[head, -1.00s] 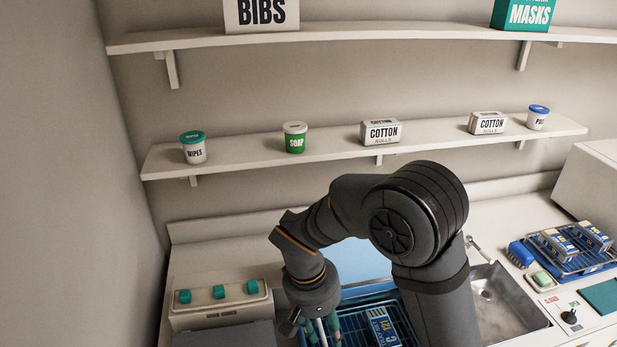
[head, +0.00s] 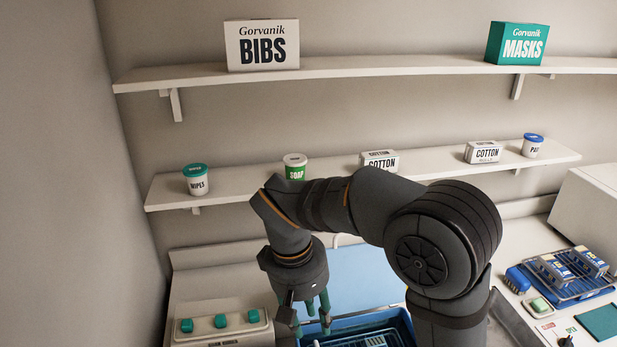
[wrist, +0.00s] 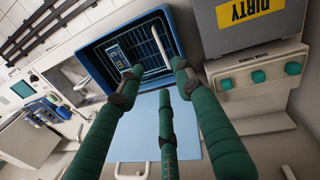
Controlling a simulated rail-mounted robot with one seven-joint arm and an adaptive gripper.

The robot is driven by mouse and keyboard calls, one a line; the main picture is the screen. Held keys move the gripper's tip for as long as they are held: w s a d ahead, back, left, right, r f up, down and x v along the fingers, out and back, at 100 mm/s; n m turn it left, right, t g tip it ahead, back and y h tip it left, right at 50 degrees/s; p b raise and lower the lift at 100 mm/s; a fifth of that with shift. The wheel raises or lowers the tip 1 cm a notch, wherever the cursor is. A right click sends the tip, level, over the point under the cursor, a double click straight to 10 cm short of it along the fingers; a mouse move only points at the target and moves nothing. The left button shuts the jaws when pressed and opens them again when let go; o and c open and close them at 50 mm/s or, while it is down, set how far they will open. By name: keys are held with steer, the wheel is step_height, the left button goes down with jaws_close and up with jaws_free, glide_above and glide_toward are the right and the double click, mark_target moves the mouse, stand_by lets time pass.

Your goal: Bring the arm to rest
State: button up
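My gripper (head: 313,322) hangs downward from my bent arm at the lower middle of the head view. Its three green fingers also show in the wrist view (wrist: 160,78). They stand apart with nothing held between them. The basket rim (head: 408,328) shows partly in the head view, behind my gripper and arm. The fingers look apart from the basket.
A light blue mat (wrist: 135,120) lies beside the basket. A knobbed unit (head: 250,330) and the DIRTY box (wrist: 220,45) are close by. The lower shelf (head: 235,195) holds a soap tub (head: 296,163) and cotton boxes behind my arm. A blue rack (head: 555,290) is at right.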

steer(key=w+d+f+m+b, duration=0.2)
steer(key=w+d, duration=0.1)
steer(key=d, duration=0.6)
steer(key=w+d+f+m+y+b, duration=0.1)
steer(key=w+d+f+m, duration=0.1)
steer(key=d, duration=0.8)
steer(key=shift+w+f+g+y+b, duration=0.3)
steer(key=shift+w+f+g+b, duration=0.1)
steer(key=shift+w+f, duration=0.35)
